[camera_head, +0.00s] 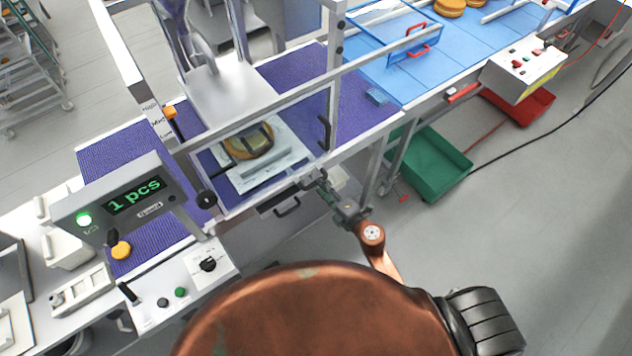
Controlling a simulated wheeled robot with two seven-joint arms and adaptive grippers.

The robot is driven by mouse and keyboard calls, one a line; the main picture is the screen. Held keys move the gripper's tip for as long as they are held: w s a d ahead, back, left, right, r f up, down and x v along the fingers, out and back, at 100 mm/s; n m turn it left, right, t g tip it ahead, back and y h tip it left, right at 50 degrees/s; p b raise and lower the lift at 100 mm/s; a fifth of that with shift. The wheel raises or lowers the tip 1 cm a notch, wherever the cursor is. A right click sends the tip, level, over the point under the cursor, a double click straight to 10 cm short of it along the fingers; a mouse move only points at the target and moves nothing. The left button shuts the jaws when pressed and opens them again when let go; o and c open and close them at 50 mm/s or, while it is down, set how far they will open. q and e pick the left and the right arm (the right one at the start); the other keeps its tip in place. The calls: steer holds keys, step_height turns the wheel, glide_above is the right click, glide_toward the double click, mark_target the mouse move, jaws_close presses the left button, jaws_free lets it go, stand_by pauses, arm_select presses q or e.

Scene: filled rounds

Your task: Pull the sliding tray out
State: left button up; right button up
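A dark flat tray front (270,209) with a black loop handle sits under the edge of the purple belt, below the press; it appears pushed in. My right gripper (318,184) is just right of and above that handle in the picture, close to the machine's front edge. It seems apart from the handle. Its fingers are small and dark, so I cannot tell whether they are open or shut. My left gripper is not in view.
A filled round (250,142) rests on a white plate (285,168) inside the press frame. A display (137,197) reads "1 pcs". A control box (180,290) stands at the front left. Green (428,165) and red (520,106) bins lie at right; open floor lies before them.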

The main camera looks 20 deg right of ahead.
steer(key=x, duration=0.3)
steer(key=shift+w+a+f, duration=0.1)
steer(key=shift+w, duration=0.15)
steer(key=shift+w+f, duration=0.1)
steer(key=shift+w, duration=0.15)
steer(key=shift+a, duration=0.1)
steer(key=shift+c, duration=0.2)
steer(key=c, duration=0.6)
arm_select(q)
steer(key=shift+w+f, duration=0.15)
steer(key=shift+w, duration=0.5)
arm_select(e)
jaws_close()
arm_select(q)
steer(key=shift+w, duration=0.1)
